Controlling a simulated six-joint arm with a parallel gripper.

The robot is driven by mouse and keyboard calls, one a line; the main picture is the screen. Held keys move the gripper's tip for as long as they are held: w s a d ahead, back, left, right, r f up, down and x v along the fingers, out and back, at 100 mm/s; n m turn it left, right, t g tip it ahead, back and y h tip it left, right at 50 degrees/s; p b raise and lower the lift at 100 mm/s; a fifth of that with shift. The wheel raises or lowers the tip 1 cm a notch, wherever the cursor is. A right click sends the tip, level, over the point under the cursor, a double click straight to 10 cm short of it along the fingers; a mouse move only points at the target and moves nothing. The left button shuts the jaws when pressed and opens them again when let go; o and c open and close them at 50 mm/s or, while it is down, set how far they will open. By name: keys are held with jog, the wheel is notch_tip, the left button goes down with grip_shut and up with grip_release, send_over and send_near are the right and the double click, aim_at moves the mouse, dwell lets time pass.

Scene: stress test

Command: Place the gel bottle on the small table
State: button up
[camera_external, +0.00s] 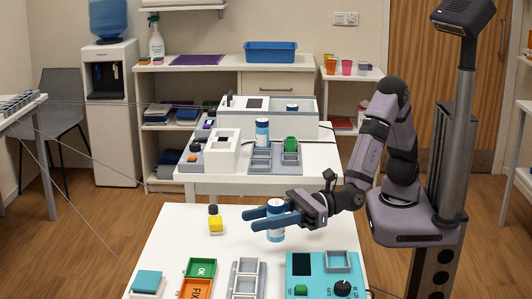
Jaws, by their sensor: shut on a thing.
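A small white bottle with a blue label (276,235) is upright between the blue fingers of my gripper (252,220), which is shut on it. It is over the white front table (180,236); I cannot tell whether its base touches the top. I cannot read the labels to tell which is the gel bottle. A low side table (352,73) with several cups stands at the back right.

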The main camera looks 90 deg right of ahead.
jog(key=shift+f, duration=2.4)
jog(key=shift+f+b, duration=0.15)
jog(key=shift+b, duration=0.25)
jog(key=o, duration=1.1)
jog(key=shift+o, duration=0.2)
jog(key=shift+r+p, duration=0.25)
jog(key=shift+p, duration=0.05)
jog(key=v, duration=0.3)
jog(key=b+v, duration=0.1)
jog(key=v, duration=0.2)
jog(key=b+v, duration=0.1)
jog(key=v, duration=0.3)
jog(key=shift+f, duration=0.25)
jog(key=shift+s+b, duration=0.2)
jog(key=shift+b, duration=1.05)
jog(key=s+b, duration=0.1)
jog(key=b, duration=0.2)
jog(key=shift+s+d+r, duration=0.1)
jog(key=shift+d, duration=0.3)
